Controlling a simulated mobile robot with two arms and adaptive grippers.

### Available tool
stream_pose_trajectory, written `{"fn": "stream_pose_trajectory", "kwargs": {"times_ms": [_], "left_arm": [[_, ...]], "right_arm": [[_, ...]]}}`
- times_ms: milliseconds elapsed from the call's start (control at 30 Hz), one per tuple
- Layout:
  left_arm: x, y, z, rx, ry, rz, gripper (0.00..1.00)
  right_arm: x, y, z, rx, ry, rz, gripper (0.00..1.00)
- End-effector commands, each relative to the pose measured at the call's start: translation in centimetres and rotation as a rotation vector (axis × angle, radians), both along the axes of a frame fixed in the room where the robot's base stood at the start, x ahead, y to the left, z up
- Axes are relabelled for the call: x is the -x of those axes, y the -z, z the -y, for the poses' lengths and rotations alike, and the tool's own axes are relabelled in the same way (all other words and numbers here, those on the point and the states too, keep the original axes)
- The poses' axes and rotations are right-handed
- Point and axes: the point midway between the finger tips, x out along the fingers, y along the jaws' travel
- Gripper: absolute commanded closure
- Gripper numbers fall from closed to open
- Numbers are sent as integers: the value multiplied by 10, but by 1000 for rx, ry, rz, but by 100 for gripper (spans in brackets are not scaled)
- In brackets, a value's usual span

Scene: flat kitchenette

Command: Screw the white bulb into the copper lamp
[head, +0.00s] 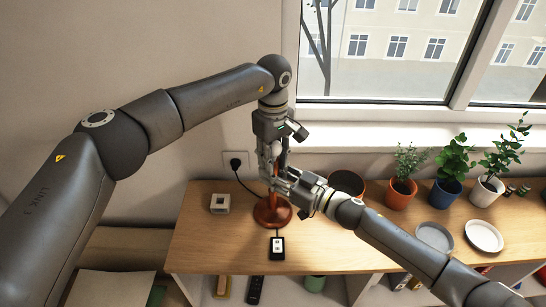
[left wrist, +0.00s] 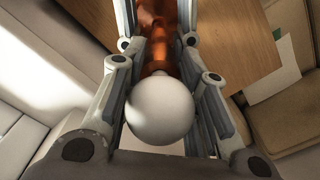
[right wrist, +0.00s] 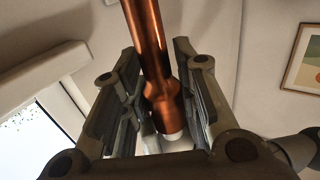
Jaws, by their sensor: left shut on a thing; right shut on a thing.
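The copper lamp stands upright on the wooden counter, its round base (head: 270,213) below my grippers. Its stem (right wrist: 148,40) and wider socket show in the right wrist view. My right gripper (head: 279,184) is shut on the lamp near its upper part, from the right. The white bulb (left wrist: 160,108) sits between the fingers of my left gripper (head: 274,158), which is shut on it from above. The bulb is in line with the copper socket (left wrist: 157,52). The fingers hide the joint, so I cannot tell how deep the bulb sits.
A black switch box (head: 277,246) lies in front of the lamp; a cord runs to the wall socket (head: 236,160). A small beige box (head: 220,203) is at left. Potted plants (head: 401,190) and two plates (head: 484,236) stand at right. The window (head: 400,60) is behind.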

Motion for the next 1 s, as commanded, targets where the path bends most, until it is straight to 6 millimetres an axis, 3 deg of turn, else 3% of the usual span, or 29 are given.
{"fn": "stream_pose_trajectory", "kwargs": {"times_ms": [100,133,300,667,1000], "left_arm": [[-2,-6,1,5,-10,9,100],[-2,-6,1,5,-10,9,70],[-2,-5,0,4,-12,7,50],[-1,-5,0,2,-12,4,50],[-1,-44,0,1,-13,3,50]], "right_arm": [[-2,1,2,3,7,-3,100],[-2,1,2,3,7,-3,100],[-2,1,2,3,7,-3,100],[-1,1,2,2,6,-2,100],[-1,1,2,2,5,-1,100]]}}
